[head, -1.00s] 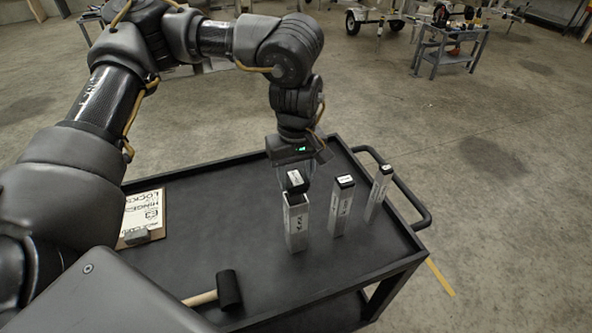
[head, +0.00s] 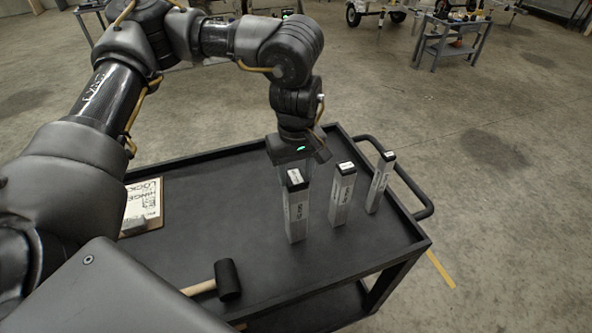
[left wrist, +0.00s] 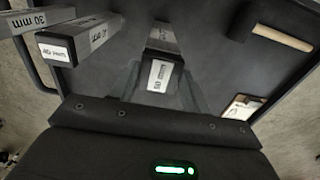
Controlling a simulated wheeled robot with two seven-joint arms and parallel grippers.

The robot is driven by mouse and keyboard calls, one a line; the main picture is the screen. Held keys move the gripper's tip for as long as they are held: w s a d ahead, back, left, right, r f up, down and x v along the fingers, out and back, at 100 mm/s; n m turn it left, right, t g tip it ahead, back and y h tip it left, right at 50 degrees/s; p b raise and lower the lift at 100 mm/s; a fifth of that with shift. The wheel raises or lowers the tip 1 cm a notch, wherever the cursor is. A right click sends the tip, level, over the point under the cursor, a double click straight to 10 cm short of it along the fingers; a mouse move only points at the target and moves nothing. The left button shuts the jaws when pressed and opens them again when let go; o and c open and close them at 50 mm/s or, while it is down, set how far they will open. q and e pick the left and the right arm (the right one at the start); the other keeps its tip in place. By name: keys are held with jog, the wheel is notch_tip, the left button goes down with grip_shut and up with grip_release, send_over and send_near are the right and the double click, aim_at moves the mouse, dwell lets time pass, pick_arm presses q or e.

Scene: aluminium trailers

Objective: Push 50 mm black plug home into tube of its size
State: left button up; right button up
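The 50 mm black plug (head: 295,178), with a white label on top, sits at the mouth of the thickest square aluminium tube (head: 297,215), which stands upright on the cart. Little of the plug's black side shows above the rim, and how deep it sits is hard to tell. My left gripper (head: 294,172) points down over the tube, its pale fingers on either side of the plug. In the left wrist view the plug's labelled top (left wrist: 160,76) lies between the fingers, which look closed on it. My right gripper is not in view.
Two thinner tubes, the middle one (head: 342,198) and the thinnest (head: 380,185), stand to the right with black caps. A mallet (head: 228,280) lies at the front of the dark cart top (head: 190,235). A clipboard (head: 143,203) with a grey block lies at the left.

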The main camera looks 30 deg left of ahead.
aim_at(296, 177)
pick_arm(q)
jog(key=o, duration=0.4)
jog(key=shift+o, duration=0.2)
notch_tip(296, 177, up, 11)
jog(key=b, duration=0.1)
jog(key=shift+f, duration=0.1)
dwell(0.7)
